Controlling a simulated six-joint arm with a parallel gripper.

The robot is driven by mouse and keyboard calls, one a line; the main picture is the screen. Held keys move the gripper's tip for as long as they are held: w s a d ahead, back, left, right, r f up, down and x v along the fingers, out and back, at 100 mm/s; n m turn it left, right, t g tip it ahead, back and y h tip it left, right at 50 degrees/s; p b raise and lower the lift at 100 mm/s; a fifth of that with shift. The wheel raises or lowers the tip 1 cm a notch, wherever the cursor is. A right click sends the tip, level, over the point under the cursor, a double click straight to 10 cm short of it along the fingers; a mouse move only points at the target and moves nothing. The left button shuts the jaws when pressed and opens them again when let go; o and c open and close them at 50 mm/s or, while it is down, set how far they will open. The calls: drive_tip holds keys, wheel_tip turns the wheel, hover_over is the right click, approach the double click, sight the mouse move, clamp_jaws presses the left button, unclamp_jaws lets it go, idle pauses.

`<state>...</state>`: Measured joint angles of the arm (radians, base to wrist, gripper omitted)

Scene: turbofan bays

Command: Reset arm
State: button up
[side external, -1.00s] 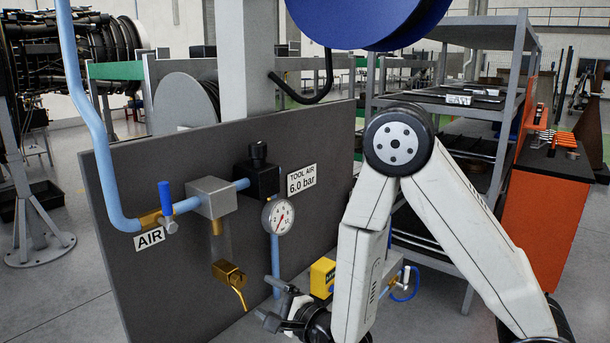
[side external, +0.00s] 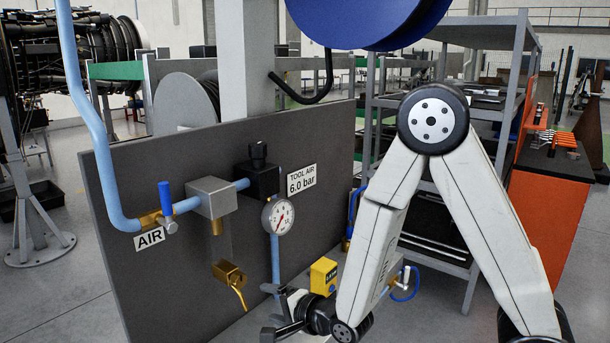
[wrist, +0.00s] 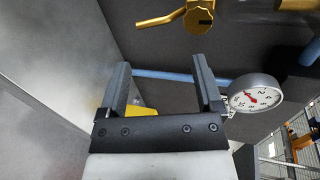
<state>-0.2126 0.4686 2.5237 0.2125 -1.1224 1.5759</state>
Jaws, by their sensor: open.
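My gripper (side external: 268,312) is open and empty, low in front of the panel's lower right part in the side view. In the wrist view its two dark fingers (wrist: 160,72) stand apart with nothing clasped between them. The brass valve with a curved spout (side external: 230,280) is left of and above the gripper; its brass body and lever also show at the top of the wrist view (wrist: 198,16). The round pressure gauge (side external: 278,216) is above my gripper, and right of the fingers in the wrist view (wrist: 257,94). My elbow is bent high at the right.
The dark panel (side external: 140,230) carries a light-blue air pipe (side external: 90,120), a grey block (side external: 212,197) and a blue-handled valve (side external: 165,198). A yellow box (side external: 323,275) is just beyond my wrist. Shelves (side external: 520,90) and an orange bench (side external: 545,215) stand behind my arm.

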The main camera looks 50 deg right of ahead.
drive_tip(key=s+d+n+g, duration=0.5)
drive_tip(key=s+n+g, duration=0.7)
drive_tip(key=n, duration=0.6)
drive_tip(key=shift+s+d+f, duration=0.2)
drive_tip(key=shift+s+f, duration=0.25)
drive_tip(key=shift+s, duration=0.05)
